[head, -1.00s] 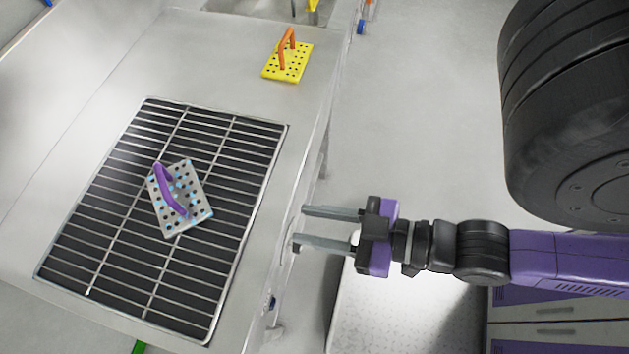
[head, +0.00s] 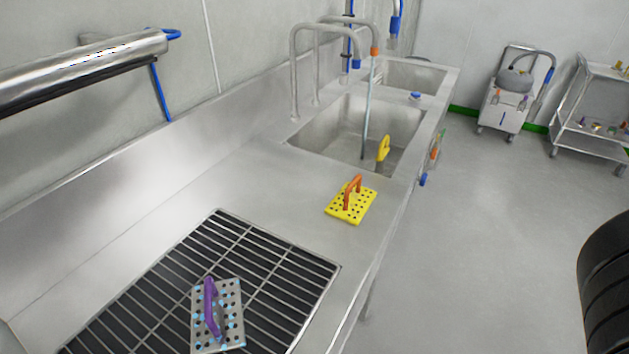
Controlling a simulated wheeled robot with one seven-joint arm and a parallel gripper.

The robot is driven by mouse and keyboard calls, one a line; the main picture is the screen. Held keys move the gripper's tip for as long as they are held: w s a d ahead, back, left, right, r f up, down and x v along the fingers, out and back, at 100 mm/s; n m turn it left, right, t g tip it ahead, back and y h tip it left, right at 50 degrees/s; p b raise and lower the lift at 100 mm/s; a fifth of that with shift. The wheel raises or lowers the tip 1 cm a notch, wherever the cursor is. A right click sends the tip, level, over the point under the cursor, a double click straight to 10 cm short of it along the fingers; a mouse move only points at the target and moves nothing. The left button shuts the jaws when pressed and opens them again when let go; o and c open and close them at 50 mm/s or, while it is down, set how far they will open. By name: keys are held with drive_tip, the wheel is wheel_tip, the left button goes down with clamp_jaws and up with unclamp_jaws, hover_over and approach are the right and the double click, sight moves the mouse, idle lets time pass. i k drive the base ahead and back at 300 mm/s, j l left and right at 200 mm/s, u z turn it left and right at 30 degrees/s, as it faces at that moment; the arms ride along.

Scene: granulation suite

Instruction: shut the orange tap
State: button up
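The orange tap (head: 374,51) is a tall curved metal spout with an orange tip over the sink in the head view. A thin pale stream of water (head: 367,110) runs from its tip down into the near basin. A small orange part (head: 435,150) shows on the front edge of the sink, beside a green one; I cannot tell its position or whether it is the tap's handle. My gripper is out of the picture.
A steel counter (head: 255,175) carries a yellow perforated plate with an orange handle (head: 350,204) and a grey plate with a purple handle (head: 217,315) on a grate. A yellow object (head: 383,148) is in the basin. Floor (head: 500,240) to the right is clear; carts stand behind.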

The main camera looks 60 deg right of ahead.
sight(434, 152)
drive_tip(key=k+l+z, duration=0.2)
drive_tip(key=l+z, duration=0.3)
drive_tip(key=k+l+z, duration=0.15)
drive_tip(key=l+z, duration=0.7)
drive_tip(key=z, duration=0.15)
